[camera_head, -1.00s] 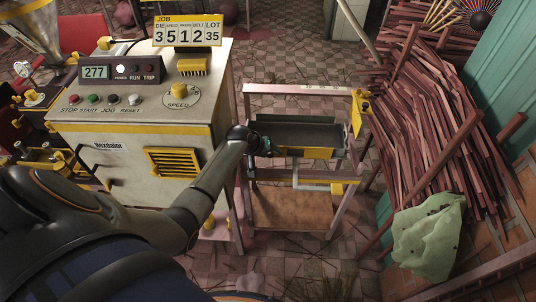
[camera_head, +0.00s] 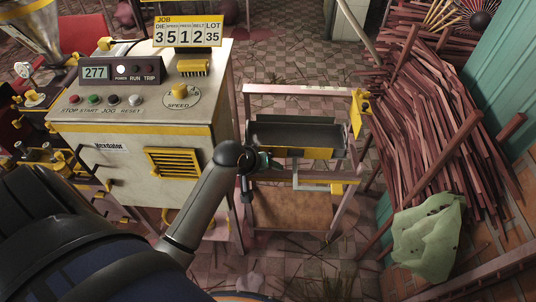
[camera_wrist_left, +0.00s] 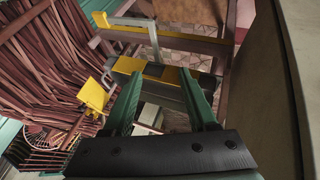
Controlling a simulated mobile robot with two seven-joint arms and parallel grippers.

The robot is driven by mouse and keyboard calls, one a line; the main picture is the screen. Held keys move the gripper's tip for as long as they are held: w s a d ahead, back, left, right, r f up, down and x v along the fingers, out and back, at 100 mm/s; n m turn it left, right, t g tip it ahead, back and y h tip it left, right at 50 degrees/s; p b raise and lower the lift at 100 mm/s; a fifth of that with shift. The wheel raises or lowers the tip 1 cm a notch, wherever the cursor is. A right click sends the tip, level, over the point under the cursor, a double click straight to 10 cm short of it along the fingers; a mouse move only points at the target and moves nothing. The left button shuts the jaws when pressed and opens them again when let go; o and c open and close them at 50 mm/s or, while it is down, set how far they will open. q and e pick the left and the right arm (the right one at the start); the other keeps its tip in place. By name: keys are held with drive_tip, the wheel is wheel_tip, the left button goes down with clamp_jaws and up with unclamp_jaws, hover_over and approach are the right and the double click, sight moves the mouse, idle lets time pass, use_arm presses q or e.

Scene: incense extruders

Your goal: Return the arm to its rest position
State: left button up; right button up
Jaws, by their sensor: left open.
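My left arm comes in from the lower left in the head view. Its gripper (camera_head: 268,162) is in front of the left end of the metal stand with the grey tray (camera_head: 300,133). In the left wrist view, the two green fingers (camera_wrist_left: 161,80) are spread apart with nothing held between them. The stand's yellow and grey parts (camera_wrist_left: 150,70) show beyond the fingertips; I cannot tell the exact gap. My right gripper is in neither view.
Bundles of reddish sticks (camera_head: 430,130) and a pale green sack (camera_head: 428,238) fill the right side. Tiled floor (camera_head: 290,70) is open behind the stand.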

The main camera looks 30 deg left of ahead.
use_arm(q)
drive_tip(key=shift+s+d+r, duration=0.15)
drive_tip(key=shift+s+d, duration=0.05)
drive_tip(key=shift+s, duration=0.05)
idle(0.4)
drive_tip(key=s+d+f+m+t, duration=0.1)
drive_tip(key=s+d+f+m, duration=0.3)
drive_tip(key=s, duration=0.4)
drive_tip(key=s+d+f+m+t+h, duration=0.1)
drive_tip(key=s+d+f+m, duration=0.4)
drive_tip(key=s, duration=0.3)
drive_tip(key=shift+s+d+h, duration=0.15)
drive_tip(key=shift+d+h, duration=0.15)
drive_tip(key=shift+d, duration=0.6)
